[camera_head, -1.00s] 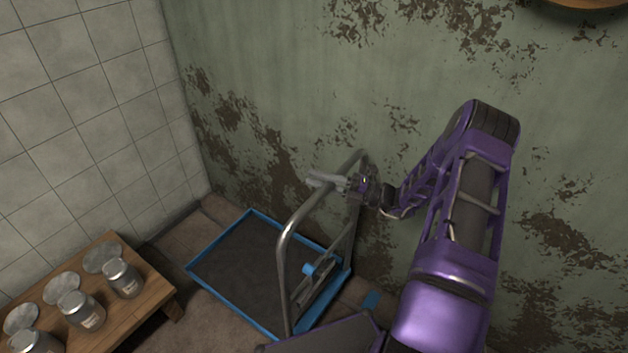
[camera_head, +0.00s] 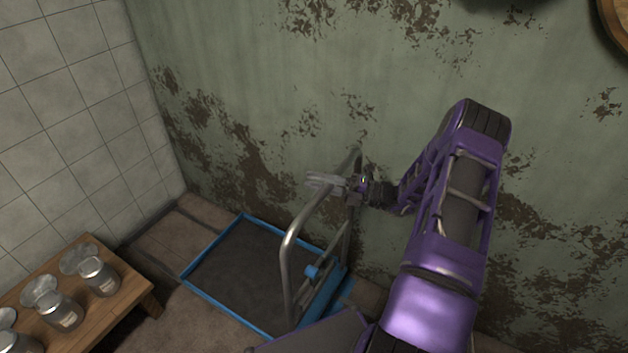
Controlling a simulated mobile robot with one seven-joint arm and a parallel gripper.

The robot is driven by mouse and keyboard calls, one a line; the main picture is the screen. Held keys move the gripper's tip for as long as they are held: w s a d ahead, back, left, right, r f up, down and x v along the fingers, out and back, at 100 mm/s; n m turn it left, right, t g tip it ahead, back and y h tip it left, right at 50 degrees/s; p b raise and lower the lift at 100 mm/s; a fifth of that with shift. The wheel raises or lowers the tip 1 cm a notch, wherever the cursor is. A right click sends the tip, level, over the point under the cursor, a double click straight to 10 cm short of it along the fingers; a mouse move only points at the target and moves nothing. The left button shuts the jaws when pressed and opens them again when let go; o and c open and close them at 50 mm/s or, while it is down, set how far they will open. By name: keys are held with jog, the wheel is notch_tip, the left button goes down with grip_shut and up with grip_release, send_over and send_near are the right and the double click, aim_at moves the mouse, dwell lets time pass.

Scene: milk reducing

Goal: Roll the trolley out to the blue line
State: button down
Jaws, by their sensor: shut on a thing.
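The trolley has a dark flat deck with a blue rim (camera_head: 214,256) and a grey tubular push handle (camera_head: 291,240) standing at its right end. It stands on the floor along the peeling green wall. My gripper (camera_head: 327,182) is shut on the top bar of the handle, near the bar's far end. My purple arm reaches to it from the lower right.
A white tiled wall (camera_head: 70,130) meets the green wall behind the deck. Bare floor (camera_head: 178,237) lies between that corner and the trolley.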

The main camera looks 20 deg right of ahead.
dwell(0.3)
jog(key=c, duration=0.6)
grip_release()
jog(key=b+v, duration=0.2)
jog(key=v, duration=1.5)
jog(key=shift+s+d, duration=0.15)
jog(key=shift+d, duration=0.05)
